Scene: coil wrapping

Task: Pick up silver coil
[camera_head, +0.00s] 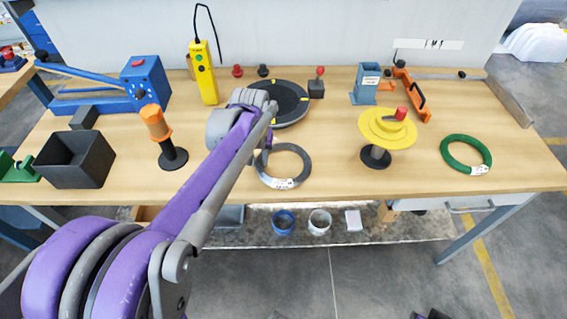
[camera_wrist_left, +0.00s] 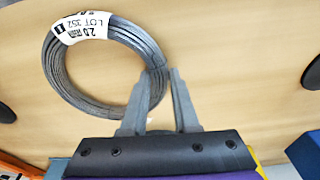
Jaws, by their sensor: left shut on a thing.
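The silver coil (camera_head: 307,164) is a grey wire ring with a white label, near the middle of the table. It also shows in the left wrist view (camera_wrist_left: 72,90), where the label reads "2.0 mm" and "LOT 352". My left gripper (camera_wrist_left: 166,76) is shut on one side of the ring's wire bundle. In the head view my left gripper (camera_head: 264,155) is at the ring's left edge, partly hidden by my purple arm. The coil looks flat and appears to be at table level; I cannot tell whether it is lifted. My right gripper is not in view.
A black round turntable (camera_head: 291,112) lies behind the coil. An orange-handled post (camera_head: 158,130) and a dark open box (camera_head: 75,165) stand left. A yellow disc stand (camera_head: 388,128) and a green coil (camera_head: 444,155) are right. Table between the silver coil and yellow stand is clear.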

